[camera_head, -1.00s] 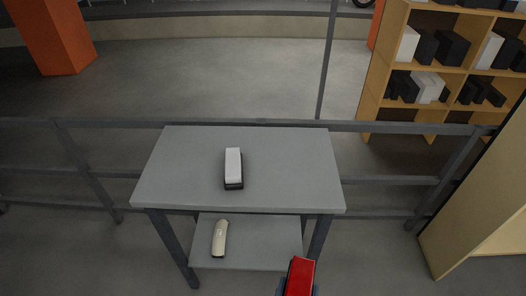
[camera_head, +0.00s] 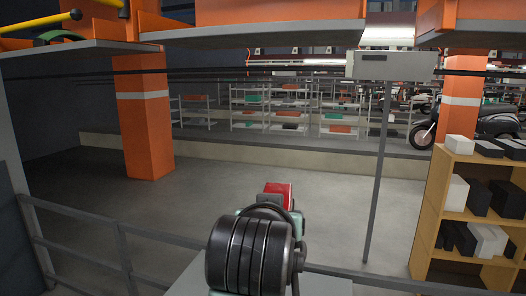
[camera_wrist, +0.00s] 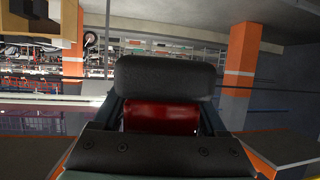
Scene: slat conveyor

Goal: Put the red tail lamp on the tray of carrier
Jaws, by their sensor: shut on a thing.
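The red tail lamp (camera_head: 278,191) shows beyond my dark, rounded arm link in the head view, raised in front of the railing. It also shows in the wrist view (camera_wrist: 160,119), between the dark jaws of my gripper (camera_wrist: 162,108). The gripper is shut on it. In the head view my arm hides most of the gripper and the lower part of the lamp. Orange carriers hang across the top of the head view, with grey tray-like undersides: one at left (camera_head: 75,50) and one in the middle (camera_head: 250,38). Their upper surfaces are mostly cut off.
A grey table top (camera_head: 325,287) shows at the bottom edge, mostly behind my arm. A railing (camera_head: 80,245) runs beyond it. A thin post (camera_head: 378,170) stands right of centre. A wooden shelf (camera_head: 435,190) with black and white boxes is at right.

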